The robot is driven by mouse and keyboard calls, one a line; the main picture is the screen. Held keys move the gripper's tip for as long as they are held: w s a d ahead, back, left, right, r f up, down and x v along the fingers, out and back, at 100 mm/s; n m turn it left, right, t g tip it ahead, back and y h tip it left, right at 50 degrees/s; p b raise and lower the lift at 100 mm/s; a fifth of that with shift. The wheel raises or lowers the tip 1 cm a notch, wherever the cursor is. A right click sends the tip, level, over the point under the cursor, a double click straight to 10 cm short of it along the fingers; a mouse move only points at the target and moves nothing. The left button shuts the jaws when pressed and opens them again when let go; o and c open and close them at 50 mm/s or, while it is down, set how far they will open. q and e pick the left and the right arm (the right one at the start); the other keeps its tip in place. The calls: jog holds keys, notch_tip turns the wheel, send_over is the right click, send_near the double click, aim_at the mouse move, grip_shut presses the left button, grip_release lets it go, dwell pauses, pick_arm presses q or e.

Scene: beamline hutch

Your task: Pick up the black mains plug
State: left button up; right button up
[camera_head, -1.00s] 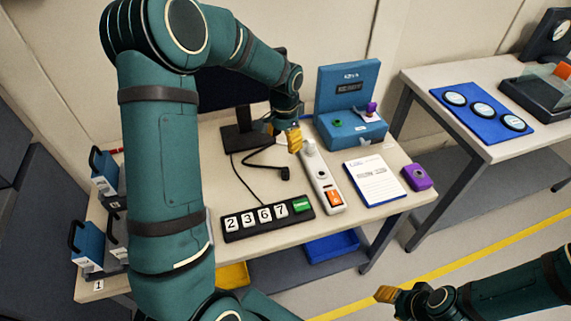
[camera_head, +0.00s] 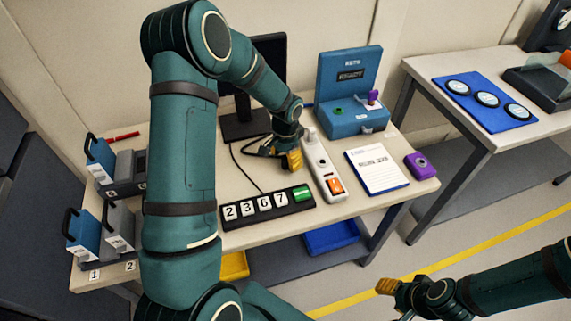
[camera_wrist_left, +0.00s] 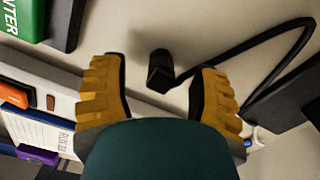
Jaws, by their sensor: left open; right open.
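The black mains plug (camera_wrist_left: 160,70) lies on the pale bench top in the left wrist view. Its black cable (camera_wrist_left: 262,42) runs off to the right and curls back down. My left gripper (camera_wrist_left: 162,84) is open, with its yellow fingers on either side of the plug in that view; no contact shows. In the head view my left gripper (camera_head: 281,157) is low over the bench, left of the white power strip (camera_head: 321,166), and hides the plug. My right gripper (camera_head: 387,287) is at the lower right, away from the bench, with nothing visible in it.
The power strip has an orange switch (camera_head: 335,186). A black number panel (camera_head: 268,206) with a green button lies in front. A monitor (camera_head: 243,122) stands behind; a blue box (camera_head: 350,95), clipboard (camera_head: 377,169) and purple device (camera_head: 421,165) are to the right.

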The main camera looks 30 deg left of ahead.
aim_at(286, 157)
pick_arm(q)
jog(key=shift+f, duration=0.95)
jog(key=shift+r, duration=0.1)
grip_shut()
notch_tip(286, 157, up, 10)
jog(key=shift+p, duration=1)
